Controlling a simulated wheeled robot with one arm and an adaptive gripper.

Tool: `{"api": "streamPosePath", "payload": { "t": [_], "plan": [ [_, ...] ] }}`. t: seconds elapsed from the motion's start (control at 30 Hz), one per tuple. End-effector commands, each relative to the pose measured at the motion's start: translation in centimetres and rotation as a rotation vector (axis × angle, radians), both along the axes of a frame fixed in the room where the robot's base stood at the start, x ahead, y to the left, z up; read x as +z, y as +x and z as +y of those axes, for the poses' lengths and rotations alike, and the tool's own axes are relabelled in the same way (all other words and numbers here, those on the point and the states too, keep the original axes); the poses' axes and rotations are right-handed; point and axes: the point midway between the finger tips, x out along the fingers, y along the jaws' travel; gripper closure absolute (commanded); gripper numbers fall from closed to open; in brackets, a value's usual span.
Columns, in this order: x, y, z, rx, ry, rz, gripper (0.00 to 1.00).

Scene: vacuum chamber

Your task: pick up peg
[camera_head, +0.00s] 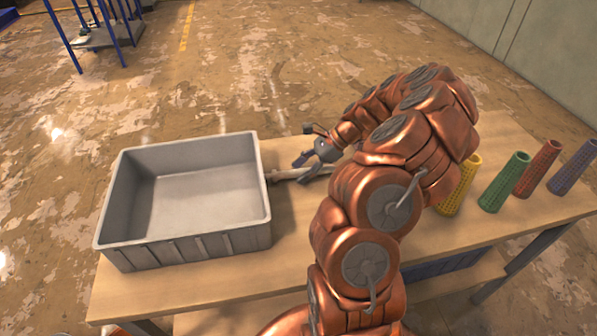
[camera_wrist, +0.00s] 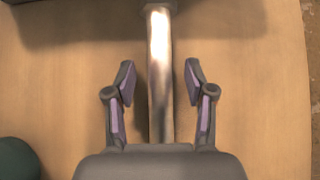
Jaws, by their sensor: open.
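The peg (camera_wrist: 160,75) is a shiny metallic rod with a wider end at the top of the wrist view. It lies on the wooden table, and its lower part runs out of sight behind the gripper body. In the head view a pale rod (camera_head: 285,175), which looks like the peg, shows just right of the grey bin, partly hidden by my gripper. My gripper (camera_wrist: 159,70) is open, with one finger on each side of the peg and a visible gap to each. In the head view my gripper (camera_head: 312,154) is over the table's far side.
A grey empty bin (camera_head: 187,243) stands on the table (camera_head: 135,293) at left. Yellow (camera_head: 459,186), green (camera_head: 504,183), red (camera_head: 538,168) and blue (camera_head: 573,167) perforated cones stand at right. A dark green rounded thing (camera_wrist: 17,160) shows at the wrist view's lower left.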

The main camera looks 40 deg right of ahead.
Motion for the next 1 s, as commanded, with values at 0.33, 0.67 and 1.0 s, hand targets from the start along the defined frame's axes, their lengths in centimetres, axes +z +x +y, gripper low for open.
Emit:
{"api": "streamPosePath", "payload": {
  "t": [0.33, 0.67, 1.0],
  "plan": [
    [0.03, 0.00, -0.02, 0.001, 0.000, -0.001, 0.71],
    [0.04, 0.00, -0.02, 0.001, 0.000, -0.001, 1.00],
    [0.06, 0.01, 0.00, 0.001, 0.001, -0.001, 1.00]
  ]
}}
